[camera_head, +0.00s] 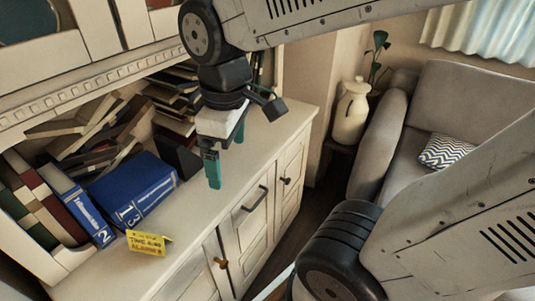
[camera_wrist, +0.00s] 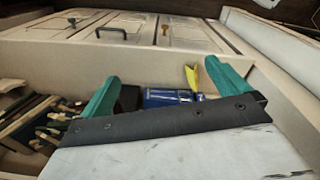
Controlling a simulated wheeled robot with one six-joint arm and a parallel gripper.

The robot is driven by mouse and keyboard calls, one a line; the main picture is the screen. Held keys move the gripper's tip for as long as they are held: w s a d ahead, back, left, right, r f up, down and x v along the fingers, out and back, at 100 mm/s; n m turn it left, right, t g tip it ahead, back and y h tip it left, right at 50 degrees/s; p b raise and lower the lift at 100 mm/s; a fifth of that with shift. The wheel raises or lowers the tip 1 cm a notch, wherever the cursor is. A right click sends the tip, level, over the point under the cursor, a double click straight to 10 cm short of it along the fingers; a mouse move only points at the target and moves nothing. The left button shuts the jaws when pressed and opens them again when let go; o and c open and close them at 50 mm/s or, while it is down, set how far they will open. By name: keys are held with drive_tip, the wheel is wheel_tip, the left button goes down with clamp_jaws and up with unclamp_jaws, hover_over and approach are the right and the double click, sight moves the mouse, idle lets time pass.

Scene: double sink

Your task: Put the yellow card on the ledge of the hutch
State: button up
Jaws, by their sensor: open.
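The yellow card (camera_head: 150,243), folded like a small tent with dark print, rests on the pale ledge (camera_head: 195,222) of the hutch, in front of the blue books at lower left. It also shows in the wrist view (camera_wrist: 191,79) as a yellow shape near the right teal finger. My gripper (camera_head: 226,160) is open with nothing between its teal fingers. It hangs above the ledge, right of and apart from the card. In the wrist view my gripper (camera_wrist: 165,78) spreads its fingers wide, with the ledge and blue books beyond.
Blue binders (camera_head: 132,190) and leaning books (camera_head: 95,130) fill the shelf behind the ledge. Cabinet doors with a dark handle (camera_head: 255,198) are below. A cream vase (camera_head: 351,112) and a grey sofa (camera_head: 470,105) stand at right. The ledge's right part is clear.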

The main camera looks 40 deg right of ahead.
drive_tip(key=s+d+m, duration=0.3)
drive_tip(key=s+m, duration=0.3)
drive_tip(key=shift+s+d+r+m, duration=0.25)
drive_tip(key=shift+s+r+m, duration=0.15)
drive_tip(key=shift+r, duration=0.05)
idle(0.6)
